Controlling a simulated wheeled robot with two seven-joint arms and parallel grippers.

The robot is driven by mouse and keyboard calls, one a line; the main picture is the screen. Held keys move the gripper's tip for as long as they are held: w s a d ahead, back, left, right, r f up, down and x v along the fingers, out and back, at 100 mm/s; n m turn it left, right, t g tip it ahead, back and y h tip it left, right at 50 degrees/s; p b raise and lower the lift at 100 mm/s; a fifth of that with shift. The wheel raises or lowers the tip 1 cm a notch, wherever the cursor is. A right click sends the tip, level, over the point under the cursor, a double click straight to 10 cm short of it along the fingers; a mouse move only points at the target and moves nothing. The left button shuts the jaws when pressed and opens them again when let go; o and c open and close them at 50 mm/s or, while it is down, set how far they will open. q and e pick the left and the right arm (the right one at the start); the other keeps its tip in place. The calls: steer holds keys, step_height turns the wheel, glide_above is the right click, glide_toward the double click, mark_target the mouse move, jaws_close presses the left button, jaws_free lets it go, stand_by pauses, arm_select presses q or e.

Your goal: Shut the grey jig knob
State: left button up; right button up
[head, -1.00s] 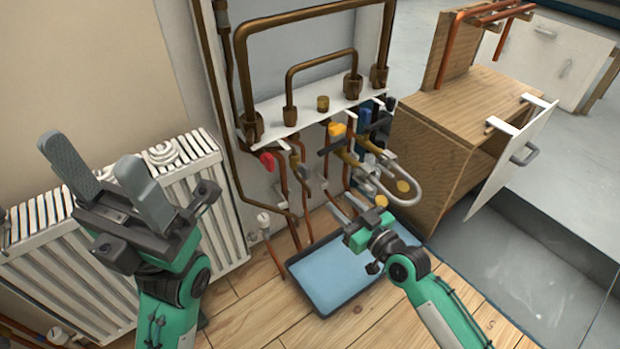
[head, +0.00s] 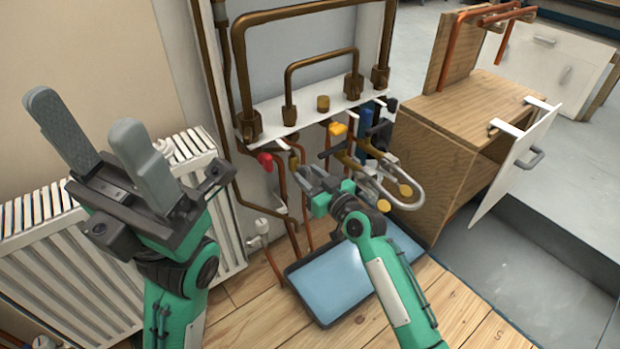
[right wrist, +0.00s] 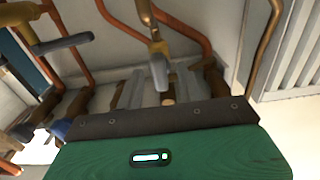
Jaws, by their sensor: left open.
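A short brass valve (head: 293,162) hangs on a copper pipe under the white plate, just above and left of my right gripper (head: 312,176) in the head view. In the right wrist view a grey knob (right wrist: 160,73) on a brass valve stands straight ahead of the fingers; I take it for the jig knob. My left gripper (head: 90,130) is open and empty, raised in front of the radiator at left.
A red knob (head: 264,160) is left of the brass valve; a yellow knob (head: 338,129) and a blue valve (head: 366,117) are right. A looped pipe (head: 415,190) juts out nearby. A blue tray (head: 340,300) lies below, a wooden cabinet (head: 440,150) at right.

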steer(key=c, duration=0.8)
